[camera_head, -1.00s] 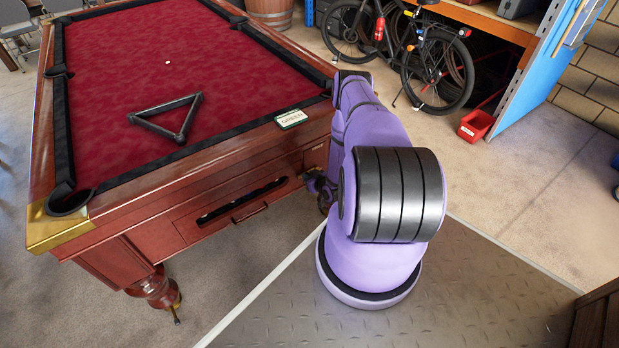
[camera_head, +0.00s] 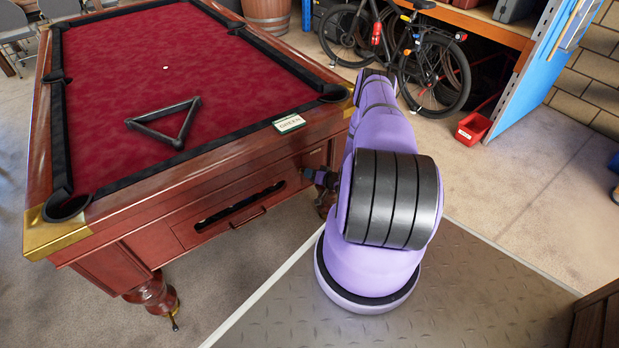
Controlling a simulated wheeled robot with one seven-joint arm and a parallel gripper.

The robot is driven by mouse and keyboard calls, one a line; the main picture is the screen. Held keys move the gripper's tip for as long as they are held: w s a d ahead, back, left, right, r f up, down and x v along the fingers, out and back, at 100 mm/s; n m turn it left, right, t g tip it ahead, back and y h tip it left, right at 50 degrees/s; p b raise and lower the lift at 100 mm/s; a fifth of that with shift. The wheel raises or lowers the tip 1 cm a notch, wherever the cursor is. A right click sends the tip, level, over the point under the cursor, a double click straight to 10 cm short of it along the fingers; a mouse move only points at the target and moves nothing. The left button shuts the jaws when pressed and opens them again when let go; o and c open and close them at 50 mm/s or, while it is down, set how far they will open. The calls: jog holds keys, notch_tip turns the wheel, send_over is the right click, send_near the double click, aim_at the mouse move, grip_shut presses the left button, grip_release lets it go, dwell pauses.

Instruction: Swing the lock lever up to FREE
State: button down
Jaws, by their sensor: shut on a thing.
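My gripper (camera_head: 309,174) is at the end panel of the pool table (camera_head: 130,213), near its right corner. It is small in the picture and partly hidden by my purple arm. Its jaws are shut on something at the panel. The lock lever itself cannot be made out; it is covered by the gripper or too small to tell. No FREE marking is readable.
A black triangle rack (camera_head: 170,138) and a small white ball (camera_head: 166,68) lie on the red cloth. A small sign (camera_head: 289,123) rests on the near rail. A bicycle (camera_head: 432,70) and a red bin (camera_head: 473,128) stand behind. Open floor lies to the right.

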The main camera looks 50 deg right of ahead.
jog(key=d+m, duration=0.1)
jog(key=m+t+y, duration=0.1)
jog(key=d+r+m, duration=0.1)
jog(key=m, duration=0.1)
jog(key=shift+s+d+t+y, duration=0.3)
jog(key=shift+s+d+y, duration=0.05)
jog(key=shift+s+y, duration=0.05)
jog(key=m, duration=0.1)
jog(key=d+m+t, duration=0.1)
jog(key=m, duration=0.1)
jog(key=shift+s+d+r+y, duration=0.1)
jog(key=shift+s+d+y, duration=0.15)
jog(key=shift+y, duration=0.15)
jog(key=shift+s+d+m+t, duration=0.1)
jog(key=shift+d+m+t, duration=0.55)
jog(key=shift+m, duration=0.55)
jog(key=c, duration=0.9)
grip_release()
jog(key=s, duration=0.3)
jog(key=s+d, duration=0.1)
jog(key=s, duration=0.6)
jog(key=shift+s+d+f, duration=0.3)
jog(key=shift+d+f, duration=0.05)
